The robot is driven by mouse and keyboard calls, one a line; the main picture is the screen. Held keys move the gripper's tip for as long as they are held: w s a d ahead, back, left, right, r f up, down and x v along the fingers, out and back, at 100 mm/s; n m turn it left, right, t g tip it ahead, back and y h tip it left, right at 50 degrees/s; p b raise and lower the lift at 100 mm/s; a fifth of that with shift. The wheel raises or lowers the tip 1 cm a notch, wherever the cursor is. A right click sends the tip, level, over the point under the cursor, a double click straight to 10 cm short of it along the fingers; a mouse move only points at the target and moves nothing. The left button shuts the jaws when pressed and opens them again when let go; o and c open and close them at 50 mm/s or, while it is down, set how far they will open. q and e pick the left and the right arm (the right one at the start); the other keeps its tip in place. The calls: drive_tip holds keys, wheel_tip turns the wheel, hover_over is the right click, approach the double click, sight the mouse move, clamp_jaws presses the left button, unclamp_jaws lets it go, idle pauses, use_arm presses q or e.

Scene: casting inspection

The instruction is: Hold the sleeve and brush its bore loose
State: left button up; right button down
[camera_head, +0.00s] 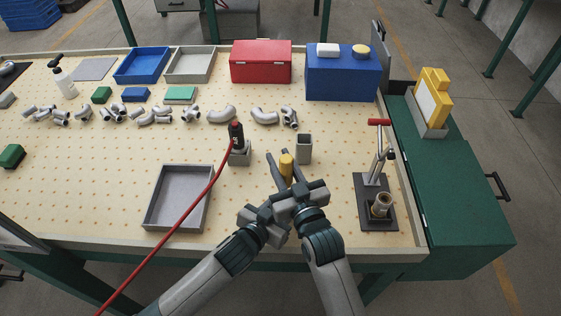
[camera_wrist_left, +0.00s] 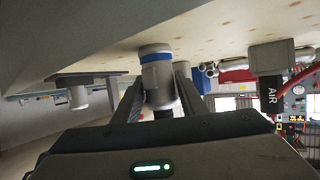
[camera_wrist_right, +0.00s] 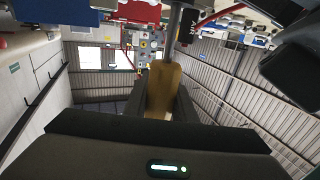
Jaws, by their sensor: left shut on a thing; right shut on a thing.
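My right gripper (camera_head: 286,168) is shut on the yellow-brown handle of the brush (camera_head: 286,166). In the right wrist view the brush handle (camera_wrist_right: 163,90) sits between the fingers, with a grey metal shaft running from its end. My left gripper (camera_wrist_left: 160,95) is shut on the sleeve (camera_wrist_left: 156,72), a grey cylinder with a blue band. A dark round piece shows at the sleeve's end toward the gripper body; I cannot tell if it is the brush in the bore. In the head view the sleeve is hidden under my crossed grippers.
An open grey tray (camera_head: 149,213) lies left. A black air tool (camera_head: 236,134) with a red hose stands in a block beside a grey square holder (camera_head: 304,148). A red-handled fixture (camera_head: 365,215) stands right. Castings, bins and boxes line the back.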

use_arm(q)
drive_tip(key=shift+s+a+f, duration=0.1)
drive_tip(key=shift+s+f, duration=0.05)
drive_tip(key=shift+f, duration=0.25)
use_arm(e)
drive_tip(key=shift+r, duration=0.8)
drive_tip(key=shift+f, duration=1.1)
drive_tip(key=shift+r, duration=1.3)
drive_tip(key=shift+r, duration=2.75)
